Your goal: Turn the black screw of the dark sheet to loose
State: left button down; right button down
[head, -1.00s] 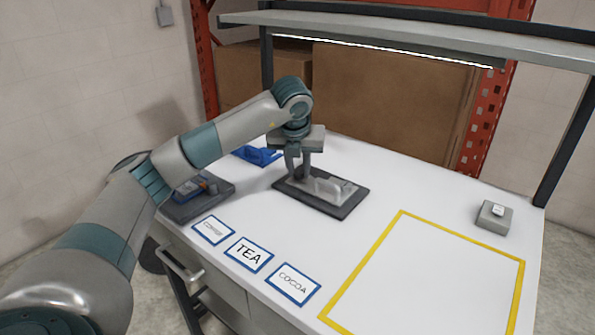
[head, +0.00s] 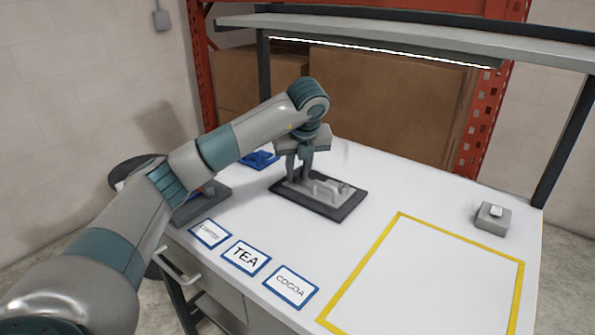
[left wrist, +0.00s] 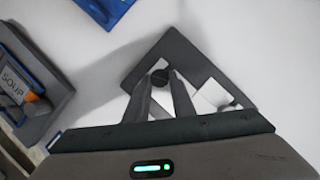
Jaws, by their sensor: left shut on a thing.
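The dark sheet (head: 342,213) lies flat on the white table and bears a pale grey fixture (head: 328,187). It also shows in the left wrist view (left wrist: 167,46). The black screw (left wrist: 160,77) is a round dark knob at one end of the fixture, between my left fingertips. My left gripper (head: 299,177) points down over the sheet's left part, its fingers closed on the screw. In the head view the fingers mostly hide the screw. My right gripper is in neither view.
A blue fixture (head: 262,160) lies behind the sheet, and another dark sheet (head: 207,208) is partly hidden by my left arm. Labels for tea (head: 246,257) and cocoa (head: 290,286) lie in front. A yellow-framed area (head: 430,275) is empty. A grey box (head: 493,217) stands right.

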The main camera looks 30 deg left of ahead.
aim_at(297, 174)
pick_arm(q)
jog(key=c, duration=1.5)
grip_release()
jog(key=shift+s+f, duration=0.1)
jog(key=shift+f, duration=0.2)
jog(key=shift+r, duration=0.1)
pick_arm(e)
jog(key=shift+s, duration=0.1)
pick_arm(q)
jog(key=shift+r, duration=0.1)
jog(key=shift+d+r, duration=0.1)
jog(key=shift+r, duration=0.3)
jog(key=v, duration=0.3)
jog(key=shift+r, duration=0.1)
jog(key=p+v, duration=0.1)
jog(key=v, duration=1.2)
jog(key=shift+r+p, duration=0.15)
jog(key=shift+p, duration=0.15)
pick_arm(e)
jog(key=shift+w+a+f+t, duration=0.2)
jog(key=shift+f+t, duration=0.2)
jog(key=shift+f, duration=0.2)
